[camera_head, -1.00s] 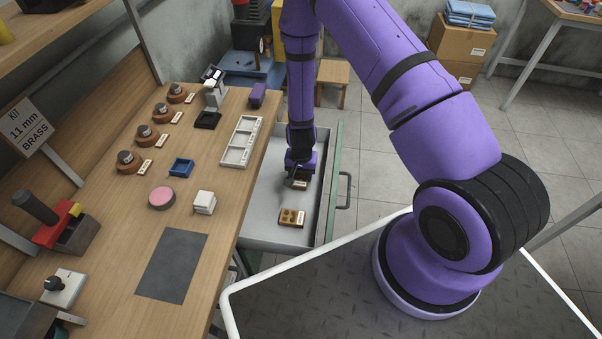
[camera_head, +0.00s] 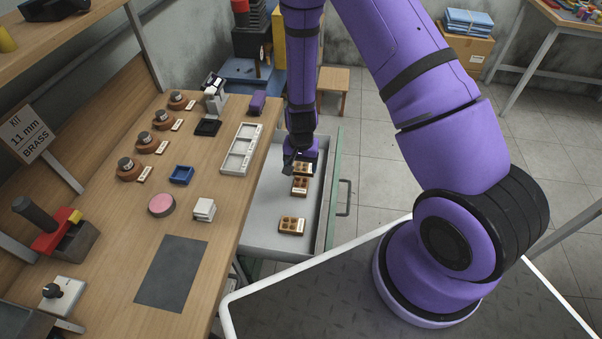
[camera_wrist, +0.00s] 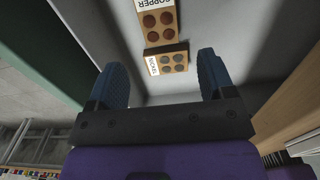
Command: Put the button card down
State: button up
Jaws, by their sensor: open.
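My gripper (camera_head: 297,160) is inside the open drawer (camera_head: 262,205). In the wrist view its two blue fingers stand wide apart with a gap between them (camera_wrist: 162,75). A button card with greyish buttons (camera_wrist: 167,63) lies just beyond the fingertips, apart from both; its label is hard to read. A second card, labelled COPPER with reddish buttons (camera_wrist: 158,22), lies right beyond it. My gripper partly hides the first.
The drawer's right wall and handle (camera_head: 346,197) stand close to my arm. The wooden bench (camera_head: 205,240) runs along the left, with a white sectioned tray (camera_head: 241,149) near its edge. The drawer floor around the front card is clear.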

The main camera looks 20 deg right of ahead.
jog(key=shift+r, duration=1.95)
notch_tip(320, 180, up, 28)
jog(key=s+n+t+y, duration=0.1)
jog(key=s+n+t, duration=0.1)
jog(key=s+n, duration=0.1)
jog(key=s+d+r+n+t, duration=0.1)
jog(key=s+d+r+n, duration=0.1)
jog(key=s+r, duration=0.7)
jog(key=s+d+r+n+t+h, duration=0.1)
jog(key=s+d+r+t, duration=0.1)
jog(key=s+r, duration=0.6)
jog(key=shift+s+d+r+n, duration=0.25)
jog(key=shift+s+r+n, duration=0.15)
jog(key=shift+s, duration=1.65)
